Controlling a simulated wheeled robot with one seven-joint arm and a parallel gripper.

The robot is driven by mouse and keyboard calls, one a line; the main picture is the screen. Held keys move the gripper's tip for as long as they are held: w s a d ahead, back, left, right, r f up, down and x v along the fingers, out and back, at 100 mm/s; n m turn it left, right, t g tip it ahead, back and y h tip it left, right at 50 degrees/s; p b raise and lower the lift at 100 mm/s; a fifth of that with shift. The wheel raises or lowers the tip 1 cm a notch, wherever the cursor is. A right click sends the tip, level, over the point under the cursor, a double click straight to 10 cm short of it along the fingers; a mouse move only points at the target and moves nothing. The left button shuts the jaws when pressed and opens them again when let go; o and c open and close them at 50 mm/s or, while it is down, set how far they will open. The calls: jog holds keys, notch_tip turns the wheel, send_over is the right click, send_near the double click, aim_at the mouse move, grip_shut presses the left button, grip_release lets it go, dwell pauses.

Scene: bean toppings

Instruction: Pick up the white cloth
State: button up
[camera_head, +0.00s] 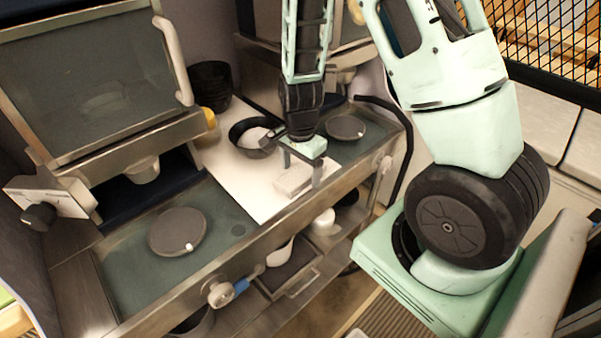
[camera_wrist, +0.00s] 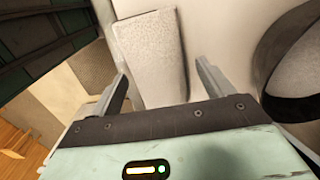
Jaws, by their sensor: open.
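The white cloth (camera_head: 293,180) is a small folded block lying on the white counter, near its front edge, in the head view. In the wrist view the cloth (camera_wrist: 150,55) is pale and rectangular and lies ahead of the jaws. My gripper (camera_head: 296,172) is above the cloth, pointing down. In the wrist view my gripper (camera_wrist: 168,82) has its two fingers apart, with the near end of the cloth between them. I cannot tell whether either finger touches the cloth.
Stacked dark bowls (camera_head: 210,84) stand behind. Round dark lids (camera_head: 178,232) lie on the worktops to both sides. The counter's metal front edge is close.

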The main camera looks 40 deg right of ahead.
aim_at(301, 171)
jog(key=shift+f, duration=0.25)
jog(key=c, duration=1.1)
jog(key=shift+r, duration=0.1)
notch_tip(301, 171, up, 10)
jog(key=shift+f+b, duration=0.1)
jog(key=shift+b, duration=0.3)
jog(key=o, duration=0.5)
jog(key=shift+c, duration=0.2)
jog(key=c, duration=0.3)
